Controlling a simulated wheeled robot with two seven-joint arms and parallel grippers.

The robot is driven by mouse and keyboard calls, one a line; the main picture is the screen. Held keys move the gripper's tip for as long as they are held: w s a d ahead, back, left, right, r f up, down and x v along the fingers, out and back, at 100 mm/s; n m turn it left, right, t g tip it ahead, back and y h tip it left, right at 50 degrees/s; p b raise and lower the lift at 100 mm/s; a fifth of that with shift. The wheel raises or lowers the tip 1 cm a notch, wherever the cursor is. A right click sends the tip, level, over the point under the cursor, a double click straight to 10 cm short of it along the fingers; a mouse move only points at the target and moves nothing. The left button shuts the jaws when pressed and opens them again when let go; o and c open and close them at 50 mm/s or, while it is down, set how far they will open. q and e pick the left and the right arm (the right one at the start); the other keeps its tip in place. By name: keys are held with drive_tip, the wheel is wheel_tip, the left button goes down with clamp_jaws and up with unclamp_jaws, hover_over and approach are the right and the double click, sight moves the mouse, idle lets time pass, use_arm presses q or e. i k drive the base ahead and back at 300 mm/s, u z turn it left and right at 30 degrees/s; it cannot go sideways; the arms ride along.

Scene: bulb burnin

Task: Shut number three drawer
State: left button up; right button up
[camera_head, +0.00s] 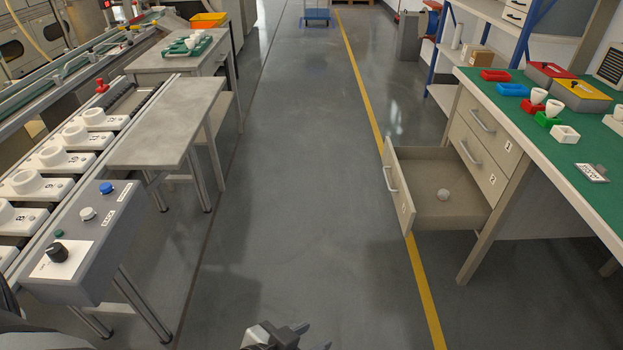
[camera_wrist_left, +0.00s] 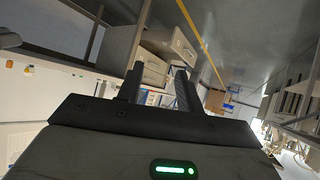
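The number three drawer (camera_head: 437,218) is the lowest in the green-topped workbench on the right and is pulled well out. Its front faces the aisle and carries a bar handle (camera_head: 390,179). My left gripper (camera_head: 311,336) is at the bottom edge of the head view, apart from the drawer. In the left wrist view its two fingers (camera_wrist_left: 158,88) stand apart with nothing held. My right gripper is not in view.
The green bench top (camera_head: 540,135) holds red and yellow boxes, several bulbs and a small tag. A console with knobs and buttons (camera_head: 85,240) and a grey table (camera_head: 165,125) stand left. The grey aisle floor (camera_head: 290,170) between is clear, with a yellow line beside the open drawer.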

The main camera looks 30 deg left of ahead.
sight(414, 177)
drive_tip(key=z, duration=0.1)
drive_tip(key=i, duration=0.85)
drive_tip(key=u, duration=0.5)
drive_tip(key=k, duration=0.55)
drive_tip(key=z, duration=0.65)
drive_tip(key=i, duration=1.6)
drive_tip(key=u, duration=0.6)
